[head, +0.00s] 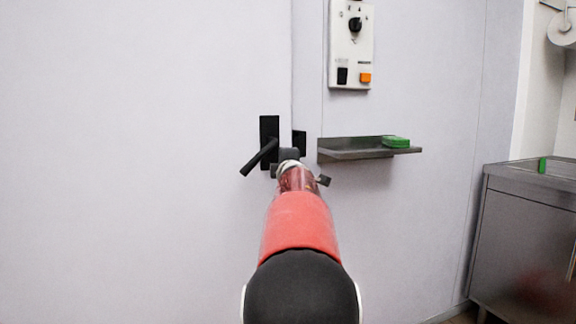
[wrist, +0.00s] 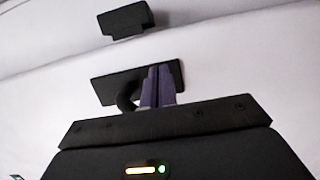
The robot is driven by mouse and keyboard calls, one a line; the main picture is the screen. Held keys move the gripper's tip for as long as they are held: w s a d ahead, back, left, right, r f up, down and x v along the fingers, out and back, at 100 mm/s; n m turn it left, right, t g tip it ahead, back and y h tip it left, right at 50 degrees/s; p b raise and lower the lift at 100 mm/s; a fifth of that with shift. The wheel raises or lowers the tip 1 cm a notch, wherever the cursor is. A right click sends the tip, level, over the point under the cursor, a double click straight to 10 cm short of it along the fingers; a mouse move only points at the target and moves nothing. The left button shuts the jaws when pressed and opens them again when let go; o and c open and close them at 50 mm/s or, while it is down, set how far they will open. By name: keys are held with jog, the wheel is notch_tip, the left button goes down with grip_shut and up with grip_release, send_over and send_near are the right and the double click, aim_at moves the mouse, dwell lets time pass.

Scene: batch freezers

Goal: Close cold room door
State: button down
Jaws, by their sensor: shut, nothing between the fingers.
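The cold room door (head: 140,120) is a large pale panel filling the left of the head view. Its right edge lies nearly flush along the frame, and I cannot tell whether it is latched. A black handle (head: 259,158) on a dark backplate sits near that edge, its lever slanting down to the left. The handle plate also shows in the wrist view (wrist: 112,88), with a black catch piece (wrist: 125,20) beyond it. My gripper (wrist: 160,75) is shut and empty, its fingertips over the handle plate beside the lever. Whether they touch is unclear. In the head view my arm hides the fingers.
A grey shelf (head: 350,149) with a green block (head: 396,141) juts from the wall right of the handle. A control panel (head: 351,45) with a knob and switches hangs above it. A steel counter (head: 525,230) stands at the far right.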

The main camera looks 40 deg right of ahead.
jog(key=s+d, duration=0.3)
jog(key=s, duration=0.6)
jog(key=shift+d+p, duration=0.15)
jog(key=shift+p, duration=0.25)
jog(key=s+a+f+m+g+y, duration=0.1)
jog(key=a+f+m, duration=0.3)
jog(key=a, duration=0.8)
jog(key=s+a+f+m+g+y, duration=0.15)
jog(key=a+f+m, duration=0.35)
jog(key=a, duration=0.6)
jog(key=s+a+f+g+y, duration=0.2)
jog(key=s+a+f, duration=0.3)
jog(key=a, duration=0.3)
jog(key=s+a+f+g+y, duration=0.2)
jog(key=s+a+f+y, duration=0.1)
jog(key=s+a+f, duration=0.2)
jog(key=s+a+f+m+g+y, duration=0.1)
jog(key=s+a+f+g+y, duration=0.1)
jog(key=s+a+f, duration=0.3)
jog(key=a+f+y, duration=0.1)
jog(key=a+f, duration=0.2)
jog(key=a, duration=0.4)
jog(key=shift+a, duration=0.2)
jog(key=shift+y, duration=0.25)
